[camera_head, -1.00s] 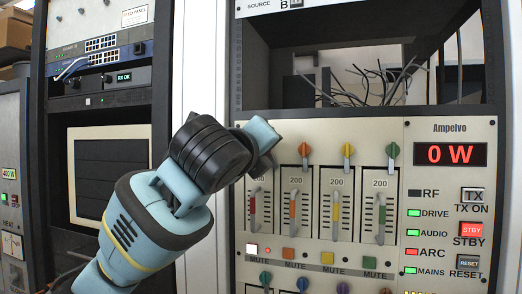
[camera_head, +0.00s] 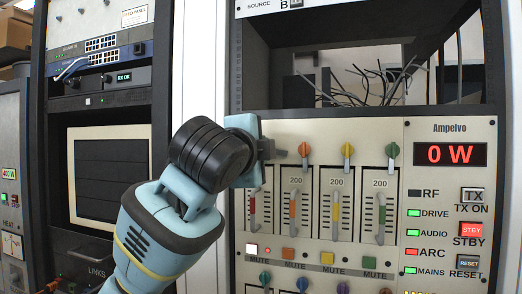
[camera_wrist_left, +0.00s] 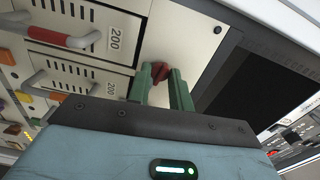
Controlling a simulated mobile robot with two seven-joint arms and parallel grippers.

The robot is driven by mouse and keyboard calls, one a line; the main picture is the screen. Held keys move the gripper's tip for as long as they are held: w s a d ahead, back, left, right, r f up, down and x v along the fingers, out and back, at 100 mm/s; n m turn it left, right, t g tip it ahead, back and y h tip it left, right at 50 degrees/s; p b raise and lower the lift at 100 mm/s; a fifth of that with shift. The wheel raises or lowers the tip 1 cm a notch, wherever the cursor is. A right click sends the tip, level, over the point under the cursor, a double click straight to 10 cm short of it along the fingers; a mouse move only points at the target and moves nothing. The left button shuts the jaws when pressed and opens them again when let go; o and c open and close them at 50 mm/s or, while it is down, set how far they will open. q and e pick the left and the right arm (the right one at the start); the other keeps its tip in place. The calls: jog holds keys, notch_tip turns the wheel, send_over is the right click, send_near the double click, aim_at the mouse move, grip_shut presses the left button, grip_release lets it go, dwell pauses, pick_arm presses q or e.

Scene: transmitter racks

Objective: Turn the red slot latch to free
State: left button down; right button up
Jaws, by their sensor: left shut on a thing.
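The red slot latch (camera_wrist_left: 160,72) shows in the left wrist view between my fingertips, on the cream panel above the slot marked 200. My left gripper (camera_wrist_left: 162,80) is shut on it with its two green fingers. In the head view my left gripper (camera_head: 270,150) is at the top of the leftmost slot, and the latch is hidden behind it. The red-handled slot (camera_head: 254,208) is partly visible below the gripper. My right gripper is not in view.
Orange (camera_head: 304,150), yellow (camera_head: 348,150) and green (camera_head: 392,150) latches stand in a row to the right, close to the gripper. Slot handles and mute buttons (camera_head: 288,254) lie below. An open bay with loose cables (camera_head: 375,85) is above.

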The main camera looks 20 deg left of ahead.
pick_arm(q)
jog(key=shift+n, duration=1)
jog(key=c, duration=1.3)
grip_release()
jog(key=shift+o, duration=0.2)
jog(key=shift+s, duration=0.1)
jog(key=s, duration=0.7)
jog(key=shift+s+a, duration=0.15)
jog(key=shift+s, duration=0.2)
